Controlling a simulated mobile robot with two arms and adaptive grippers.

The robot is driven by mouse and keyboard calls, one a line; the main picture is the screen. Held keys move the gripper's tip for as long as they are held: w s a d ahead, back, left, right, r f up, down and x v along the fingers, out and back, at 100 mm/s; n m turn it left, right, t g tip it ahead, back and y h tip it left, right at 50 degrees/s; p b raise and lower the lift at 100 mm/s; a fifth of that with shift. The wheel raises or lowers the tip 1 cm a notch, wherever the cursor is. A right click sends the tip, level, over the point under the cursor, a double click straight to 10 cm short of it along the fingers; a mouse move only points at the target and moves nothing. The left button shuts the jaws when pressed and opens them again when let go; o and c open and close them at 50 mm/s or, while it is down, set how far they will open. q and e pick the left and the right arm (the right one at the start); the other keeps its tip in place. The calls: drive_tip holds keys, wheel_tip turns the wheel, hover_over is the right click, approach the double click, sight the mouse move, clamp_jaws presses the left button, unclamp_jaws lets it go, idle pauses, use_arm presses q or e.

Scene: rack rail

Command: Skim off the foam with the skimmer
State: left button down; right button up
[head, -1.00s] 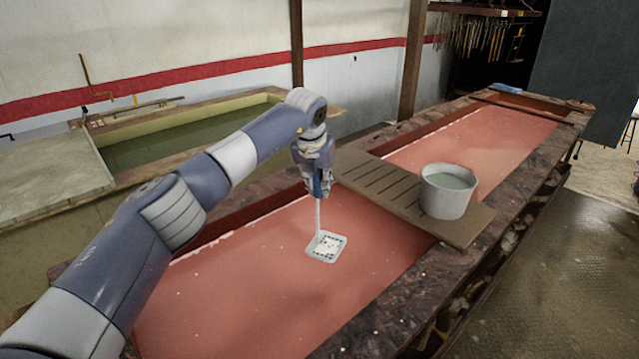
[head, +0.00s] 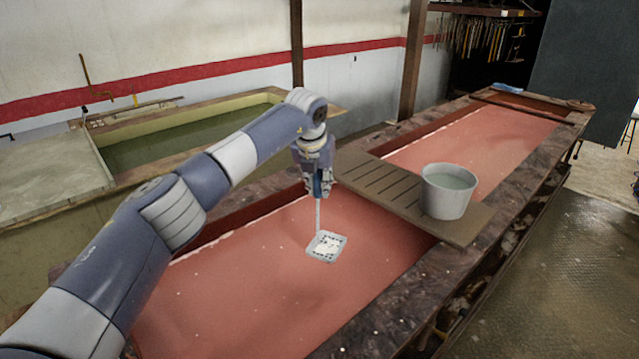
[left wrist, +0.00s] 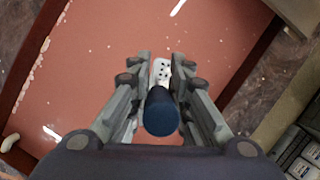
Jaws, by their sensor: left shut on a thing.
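My left gripper (head: 319,186) is shut on the dark blue handle of the skimmer (head: 327,247). The skimmer hangs down from it, its pale square perforated head low over or at the red liquid (head: 240,290) in the trough; I cannot tell whether it touches. White stuff, perhaps foam, shows on the head. In the left wrist view the handle end (left wrist: 161,112) sits between the fingers, and part of the head (left wrist: 161,70) shows beyond. White foam flecks (left wrist: 178,7) float on the liquid and along the trough's far edge. My right gripper is not in view.
A slatted wooden board (head: 385,187) lies across the trough, right of the gripper. A white bucket (head: 447,191) holding pale liquid stands on it. The trough's rough rim (head: 410,285) borders the near side. A second basin (head: 190,138) with greenish liquid lies behind my left arm.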

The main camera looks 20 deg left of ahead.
use_arm(q)
drive_tip(key=s+d+b, duration=0.3)
drive_tip(key=s+d, duration=0.3)
drive_tip(key=d, duration=0.4)
drive_tip(key=s+d+b, duration=0.3)
drive_tip(key=s+d, duration=0.3)
drive_tip(key=d, duration=0.5)
drive_tip(key=s+d+b, duration=0.3)
drive_tip(key=s+d, duration=0.3)
drive_tip(key=d, duration=0.5)
drive_tip(key=shift+s+d, duration=0.15)
drive_tip(key=shift+s, duration=0.1)
